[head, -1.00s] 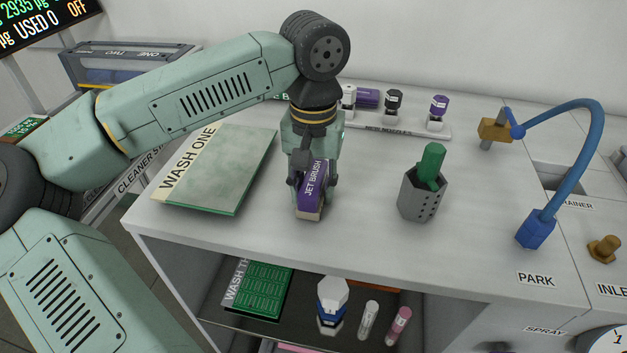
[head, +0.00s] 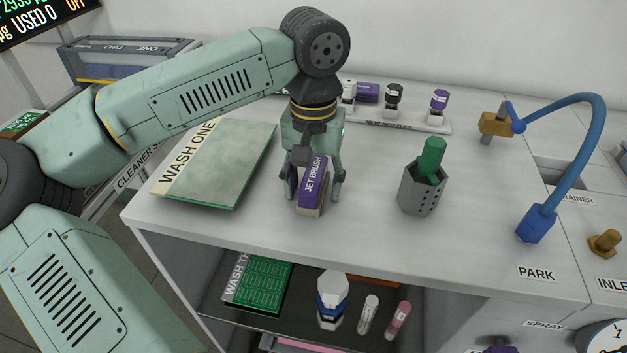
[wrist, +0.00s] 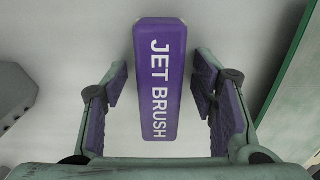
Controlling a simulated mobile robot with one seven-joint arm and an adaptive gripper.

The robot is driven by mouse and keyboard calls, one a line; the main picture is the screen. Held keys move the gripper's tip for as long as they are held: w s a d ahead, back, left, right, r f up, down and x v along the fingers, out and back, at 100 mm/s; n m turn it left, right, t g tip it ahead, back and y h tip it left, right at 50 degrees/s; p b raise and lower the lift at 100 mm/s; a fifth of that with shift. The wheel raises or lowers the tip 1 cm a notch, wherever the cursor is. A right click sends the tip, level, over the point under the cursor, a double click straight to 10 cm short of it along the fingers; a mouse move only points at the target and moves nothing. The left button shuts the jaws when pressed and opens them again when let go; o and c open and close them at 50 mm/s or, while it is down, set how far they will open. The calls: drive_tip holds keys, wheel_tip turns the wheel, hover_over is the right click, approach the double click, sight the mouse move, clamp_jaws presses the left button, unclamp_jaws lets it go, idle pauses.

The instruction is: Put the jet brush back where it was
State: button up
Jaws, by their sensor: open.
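The jet brush (head: 312,184) is a purple block with a white JET BRUSH label and a pale lower part. It stands on the white bench top, right of the WASH ONE board. My gripper (head: 315,192) is open around it, one finger on each side. In the wrist view the jet brush (wrist: 160,80) lies between the open fingers (wrist: 160,98), with a gap on both sides. The bristle underside is hidden in the wrist view.
The green WASH ONE board (head: 222,170) lies to the left. A grey holder (head: 418,195) with a green-handled tool stands to the right. A nozzle rack (head: 430,122) is behind, and a blue hose (head: 578,165) arches at the right. The bench front is clear.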

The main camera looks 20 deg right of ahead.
sight(314, 173)
wheel_tip(314, 173, up, 12)
drive_tip(key=b, duration=0.1)
drive_tip(key=shift+r+b, duration=0.15)
drive_tip(key=shift+b, duration=0.25)
